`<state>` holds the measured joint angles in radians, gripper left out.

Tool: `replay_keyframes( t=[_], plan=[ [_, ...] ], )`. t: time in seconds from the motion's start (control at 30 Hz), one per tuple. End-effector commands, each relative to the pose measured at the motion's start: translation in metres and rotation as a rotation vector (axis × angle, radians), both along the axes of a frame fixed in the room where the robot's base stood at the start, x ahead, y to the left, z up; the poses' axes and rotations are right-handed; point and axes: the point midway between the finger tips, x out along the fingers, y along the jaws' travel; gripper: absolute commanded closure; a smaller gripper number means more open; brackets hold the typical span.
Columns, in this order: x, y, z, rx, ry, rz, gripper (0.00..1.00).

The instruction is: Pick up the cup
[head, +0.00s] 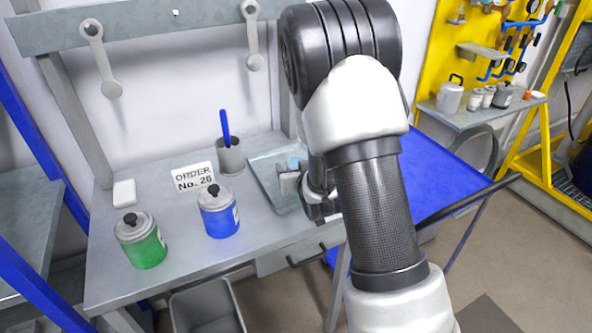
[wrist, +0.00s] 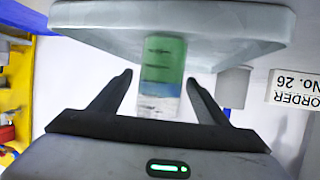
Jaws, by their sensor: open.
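A see-through cup (wrist: 162,75) with a green lower part and a pale, clear upper part shows in the wrist view, which is upside down. It appears upright on a grey tray (wrist: 240,28). My gripper (wrist: 160,84) is open, with one dark finger on each side of the cup and visible gaps between. In the head view my gripper (head: 305,195) is over the tray (head: 265,170) on the workbench. My arm and gripper hide much of that area, and the cup is hard to make out there.
A grey holder (head: 230,158) with a blue stick stands left of the tray. The order sign (head: 193,177), a blue can (head: 219,212) and a green can (head: 141,240) stand further left on the workbench (head: 185,255). A blue surface (head: 440,180) lies to the right.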

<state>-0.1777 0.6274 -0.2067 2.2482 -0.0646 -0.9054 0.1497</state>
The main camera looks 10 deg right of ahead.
Motion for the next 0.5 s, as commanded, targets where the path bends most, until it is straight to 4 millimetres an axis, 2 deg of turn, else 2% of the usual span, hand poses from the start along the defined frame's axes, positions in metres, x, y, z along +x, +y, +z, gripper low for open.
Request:
replay_keyframes(
  t=[0.07,0.37,0.5],
  plan=[
    [0.0,0.0,0.0001,0.0,0.0,0.0,0.31],
    [0.0003,0.0001,0.0004,0.0,0.0,0.0,0.82],
    [0.0007,0.0001,0.0012,0.0,-0.002,0.0,0.82]
  ],
)
